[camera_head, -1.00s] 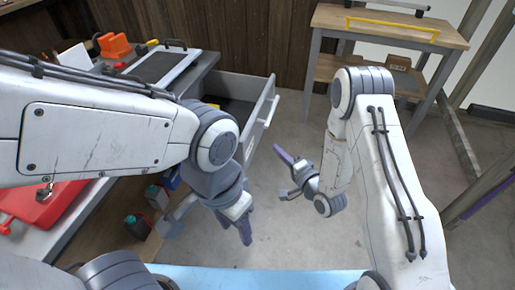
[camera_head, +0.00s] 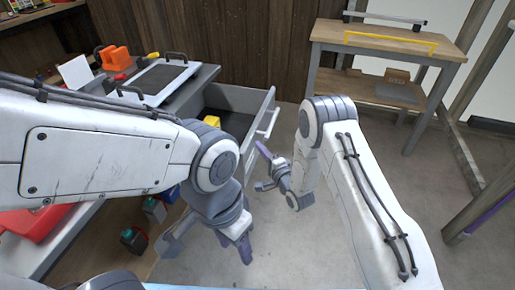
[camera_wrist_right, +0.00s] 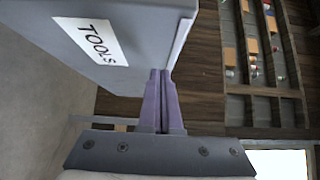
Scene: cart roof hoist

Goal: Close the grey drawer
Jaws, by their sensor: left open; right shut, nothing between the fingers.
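The grey drawer (camera_head: 238,100) stands pulled out of the workbench in the head view, with a pale bar handle (camera_head: 268,122) on its front. A yellow item (camera_head: 212,121) shows inside; my left arm hides part of the drawer. In the right wrist view the drawer front (camera_wrist_right: 150,25) with a "TOOLS" label (camera_wrist_right: 90,40) fills the upper left. My right gripper (camera_head: 263,150) is shut and empty, its purple fingertips (camera_wrist_right: 160,75) close to the drawer front; I cannot tell whether they touch. My left gripper (camera_head: 243,248) is open, pointing down, apart from the drawer.
A wooden table (camera_head: 385,37) is at the back right. Floor between is clear.

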